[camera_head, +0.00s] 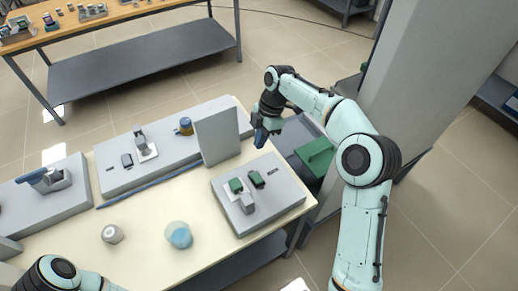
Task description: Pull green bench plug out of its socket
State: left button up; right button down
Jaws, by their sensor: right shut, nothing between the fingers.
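A light grey bench block (275,208) lies on the right part of the cream table. A green plug-like piece (236,185) sits on its top, next to a pale grey block-shaped part. A darker green piece (257,180) sits just to its right; I cannot tell for certain which one is the bench plug, or how deep either sits. My right gripper (261,137) is shut and empty. It hangs beyond the block, just right of an upright grey panel, apart from both green pieces. Only a part of my left arm shows at the bottom left; its gripper is out of view.
The upright grey panel (217,136) stands behind the block. Two more grey benches (170,150) (45,205) with fittings lie to the left. A white round jar (113,234) and a blue-topped one (180,235) stand in front. A green box (316,157) is right of the table.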

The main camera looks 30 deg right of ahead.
aim_at(235, 186)
jog(key=k, duration=1)
